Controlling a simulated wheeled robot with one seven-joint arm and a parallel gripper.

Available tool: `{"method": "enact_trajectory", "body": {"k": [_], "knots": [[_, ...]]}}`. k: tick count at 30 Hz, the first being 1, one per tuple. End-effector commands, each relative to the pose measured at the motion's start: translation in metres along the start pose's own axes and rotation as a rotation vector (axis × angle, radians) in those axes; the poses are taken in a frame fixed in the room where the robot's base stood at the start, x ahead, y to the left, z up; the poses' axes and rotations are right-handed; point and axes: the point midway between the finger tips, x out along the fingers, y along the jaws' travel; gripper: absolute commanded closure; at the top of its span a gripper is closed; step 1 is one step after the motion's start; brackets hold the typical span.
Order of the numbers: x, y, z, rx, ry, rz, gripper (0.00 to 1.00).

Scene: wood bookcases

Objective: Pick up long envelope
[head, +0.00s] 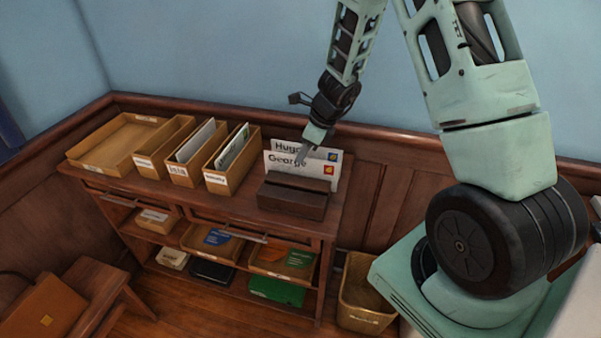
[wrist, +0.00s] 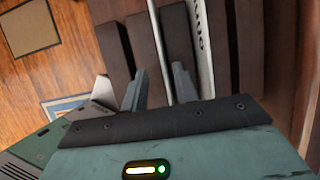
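Two white envelopes stand upright in a dark wooden slotted holder (head: 291,203) on the cabinet top. The front one reads "George" (head: 286,162); the one behind reads "Hugo" (head: 290,146). Which is longer I cannot tell. My gripper (head: 303,154) is at their upper edges in the head view and hides part of their faces. In the wrist view my gripper (wrist: 159,84) has its fingers apart above the holder's slats (wrist: 118,52). A thin white edge (wrist: 156,32) runs between the fingers; a lettered envelope (wrist: 203,45) stands just right of the right finger.
Wooden trays (head: 122,143) and file boxes with papers (head: 232,160) line the cabinet top left of the holder. Shelves below hold trays and a green item (head: 277,290). A wicker basket (head: 364,293) stands on the floor at right. The wall is close behind the envelopes.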

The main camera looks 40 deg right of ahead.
Motion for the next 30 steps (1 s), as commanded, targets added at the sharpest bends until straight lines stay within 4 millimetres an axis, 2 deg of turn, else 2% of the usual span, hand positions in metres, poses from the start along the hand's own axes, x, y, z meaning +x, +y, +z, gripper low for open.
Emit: {"method": "enact_trajectory", "body": {"k": [5,12,21,22,25,30], "knots": [[0.015,-0.002,-0.002,0.002,0.002,0.001,0.71],[0.048,-0.004,-0.002,0.001,0.001,0.001,0.71],[0.053,-0.005,-0.002,-0.001,0.001,-0.001,0.71],[0.053,-0.005,-0.002,-0.001,0.0,-0.001,0.74],[0.053,-0.004,-0.002,-0.001,0.0,-0.001,1.0],[0.053,-0.005,-0.002,-0.001,0.0,-0.001,1.0]]}}
